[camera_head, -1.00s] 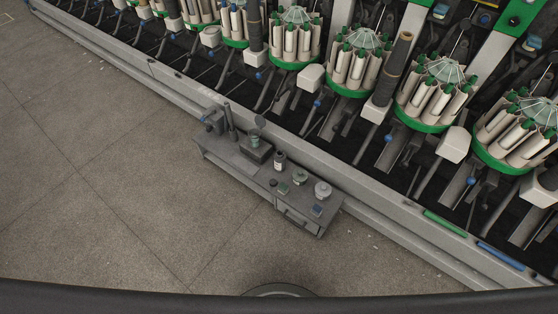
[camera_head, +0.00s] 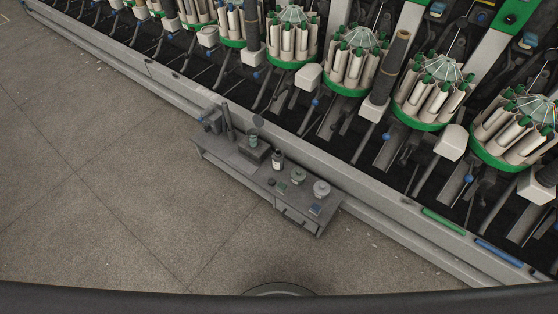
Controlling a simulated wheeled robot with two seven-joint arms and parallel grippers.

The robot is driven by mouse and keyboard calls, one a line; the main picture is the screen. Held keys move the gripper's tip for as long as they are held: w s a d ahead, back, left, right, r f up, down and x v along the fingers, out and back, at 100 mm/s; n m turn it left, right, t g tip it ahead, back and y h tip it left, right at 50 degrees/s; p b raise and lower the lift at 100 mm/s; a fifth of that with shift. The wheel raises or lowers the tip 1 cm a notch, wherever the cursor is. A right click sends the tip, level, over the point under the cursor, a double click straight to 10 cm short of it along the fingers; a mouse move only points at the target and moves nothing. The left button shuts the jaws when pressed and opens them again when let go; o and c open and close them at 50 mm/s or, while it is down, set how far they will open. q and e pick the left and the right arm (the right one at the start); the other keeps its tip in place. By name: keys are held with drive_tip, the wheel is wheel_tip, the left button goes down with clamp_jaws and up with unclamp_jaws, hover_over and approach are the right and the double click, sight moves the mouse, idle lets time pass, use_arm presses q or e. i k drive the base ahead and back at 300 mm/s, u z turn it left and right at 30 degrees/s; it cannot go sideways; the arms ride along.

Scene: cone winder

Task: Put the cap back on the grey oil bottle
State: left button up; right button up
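A small dark bottle with a pale label (camera_head: 277,161) stands upright on the grey workbench (camera_head: 238,166), near its middle. It may be the oil bottle, but its colour and whether it has a cap are too small to tell. A tiny dark item (camera_head: 271,181) lies on the bench near the front edge below the bottle; I cannot tell if it is the cap. Neither of my grippers is in view.
The bench also holds a vise-like tool (camera_head: 211,120), a box with a round dish (camera_head: 255,145), a green-topped item (camera_head: 298,175), a white round item (camera_head: 321,188) and a blue item (camera_head: 315,209). The winder (camera_head: 350,165) runs behind it. The floor (camera_head: 110,190) in front is clear.

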sight(278, 156)
drive_tip(key=z, duration=0.6)
drive_tip(key=k, duration=0.65)
drive_tip(key=z, duration=1)
drive_tip(key=i, duration=1.25)
drive_tip(key=u, duration=0.75)
drive_tip(key=i, duration=0.6)
drive_tip(key=u, duration=0.6)
